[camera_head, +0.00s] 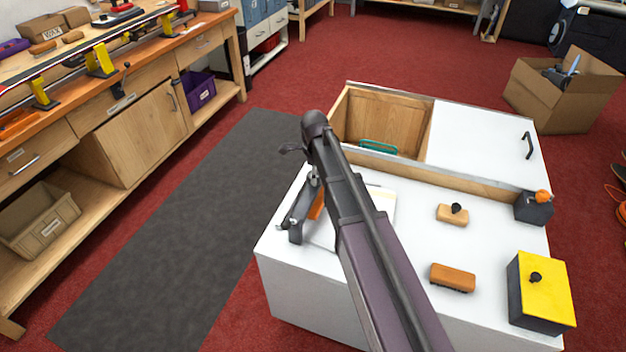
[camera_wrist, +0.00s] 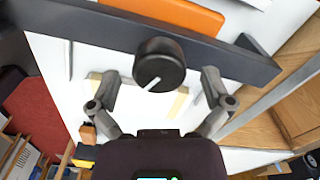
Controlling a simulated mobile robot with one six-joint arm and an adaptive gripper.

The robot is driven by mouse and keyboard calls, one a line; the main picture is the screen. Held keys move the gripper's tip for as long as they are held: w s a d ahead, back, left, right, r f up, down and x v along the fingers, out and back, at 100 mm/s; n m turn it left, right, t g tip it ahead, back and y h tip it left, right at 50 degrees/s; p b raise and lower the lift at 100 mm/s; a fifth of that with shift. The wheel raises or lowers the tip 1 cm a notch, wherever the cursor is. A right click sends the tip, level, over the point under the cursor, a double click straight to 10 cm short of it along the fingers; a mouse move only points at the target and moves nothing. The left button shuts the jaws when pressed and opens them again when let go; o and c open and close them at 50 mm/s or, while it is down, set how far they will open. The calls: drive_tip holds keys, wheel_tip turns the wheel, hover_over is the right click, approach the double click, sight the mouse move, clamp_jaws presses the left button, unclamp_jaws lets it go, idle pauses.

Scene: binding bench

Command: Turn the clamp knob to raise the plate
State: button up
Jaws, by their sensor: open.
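The black clamp knob (camera_wrist: 160,62) has a white pointer line, which points down and slightly left in the wrist view. It sits on a long dark grey bar (camera_wrist: 80,27) that crosses the wrist view. I take this bar to be the clamp plate. My gripper (camera_wrist: 160,88) is open, with one finger on each side just short of the knob, and nothing is between the fingers. In the head view the dark clamp (camera_head: 297,215) stands at the left of the white cabinet top, partly hidden by my arm. An orange piece (camera_wrist: 175,12) lies beside the bar.
The white cabinet top (camera_head: 410,235) carries a wooden stamp (camera_head: 452,214), a brown brush (camera_head: 452,278), a yellow-topped box (camera_head: 541,290) and a small dark box (camera_head: 534,208). An open wooden compartment (camera_head: 385,120) lies behind. A workbench (camera_head: 140,85) stands left across a grey mat (camera_head: 175,240).

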drive_tip(key=shift+f, duration=0.4)
drive_tip(key=c, duration=1.1)
